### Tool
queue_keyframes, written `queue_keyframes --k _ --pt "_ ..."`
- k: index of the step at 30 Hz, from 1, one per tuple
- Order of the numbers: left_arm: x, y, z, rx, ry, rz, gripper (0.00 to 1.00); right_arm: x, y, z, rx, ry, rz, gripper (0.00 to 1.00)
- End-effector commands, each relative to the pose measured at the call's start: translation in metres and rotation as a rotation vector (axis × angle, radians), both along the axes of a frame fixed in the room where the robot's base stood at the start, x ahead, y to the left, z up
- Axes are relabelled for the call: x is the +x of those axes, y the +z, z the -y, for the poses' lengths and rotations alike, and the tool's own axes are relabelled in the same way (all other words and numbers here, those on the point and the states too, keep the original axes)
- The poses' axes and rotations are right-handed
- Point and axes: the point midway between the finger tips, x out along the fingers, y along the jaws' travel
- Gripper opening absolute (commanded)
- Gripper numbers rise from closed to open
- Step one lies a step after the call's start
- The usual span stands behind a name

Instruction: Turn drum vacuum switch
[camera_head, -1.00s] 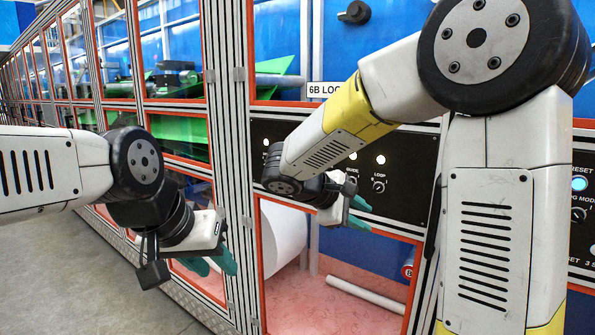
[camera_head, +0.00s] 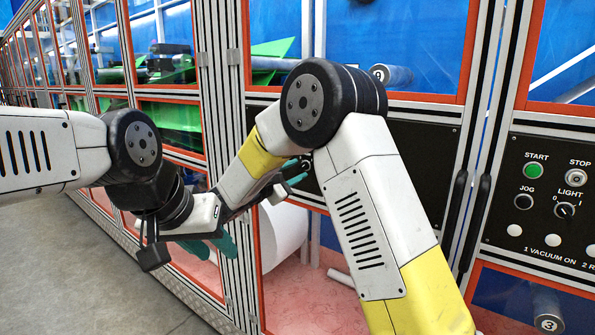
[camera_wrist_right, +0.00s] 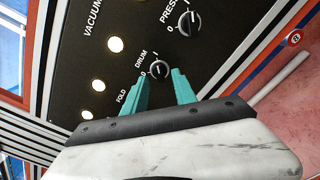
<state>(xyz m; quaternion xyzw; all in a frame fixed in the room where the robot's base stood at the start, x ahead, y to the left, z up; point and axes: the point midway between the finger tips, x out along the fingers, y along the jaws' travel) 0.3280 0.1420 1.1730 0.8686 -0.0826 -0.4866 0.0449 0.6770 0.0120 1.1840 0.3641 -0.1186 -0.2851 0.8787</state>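The drum switch (camera_wrist_right: 159,69) is a small round black knob with a light pointer mark, under the label DRUM in the right wrist view. Its exact setting is hard to read. My right gripper (camera_wrist_right: 160,82) has two teal fingers apart, one on each side of the knob in the picture; contact is not clear. In the head view my right gripper (camera_head: 294,175) is at the black control panel (camera_head: 425,150), partly hidden by my own arm. My left gripper (camera_head: 214,245) hangs at the left with its teal fingers apart and empty, in front of the cabinet frame.
Another knob (camera_wrist_right: 189,22), labelled PRESS, sits beside the drum switch. White lamps (camera_wrist_right: 115,44) line the panel. A second panel with a green START button (camera_head: 533,171) is at the right. Red-framed windows and metal posts (camera_head: 235,150) surround the panels. Floor (camera_head: 60,260) is clear at left.

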Motion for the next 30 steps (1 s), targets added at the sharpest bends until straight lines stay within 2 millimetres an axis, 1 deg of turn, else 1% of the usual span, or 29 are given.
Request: queue_keyframes --k 4,12,17,18,25,30 --pt "0.0 0.0 0.0 0.0 0.0 0.0 0.36 0.0081 -0.0003 0.0067 0.0 -0.001 0.0 0.33" --pt "0.0 0.0 0.0 0.0 0.0 0.0 0.36 0.0093 -0.0001 0.0073 0.0 -0.001 -0.001 0.33" --pt "0.0 0.0 0.0 0.0 0.0 0.0 0.36 0.0091 -0.0001 0.0072 0.0 -0.001 -0.001 0.02" --pt "0.0 0.0 0.0 0.0 0.0 0.0 0.36 0.0091 -0.0001 0.0072 0.0 -0.001 -0.001 0.0" --pt "0.0 0.0 0.0 0.0 0.0 0.0 0.36 0.0089 -0.0001 0.0072 -0.005 -0.001 -0.005 0.0" --pt "0.0 0.0 0.0 0.0 0.0 0.0 0.36 0.0087 -0.0003 0.0069 -0.04 0.0 -0.031 0.0"
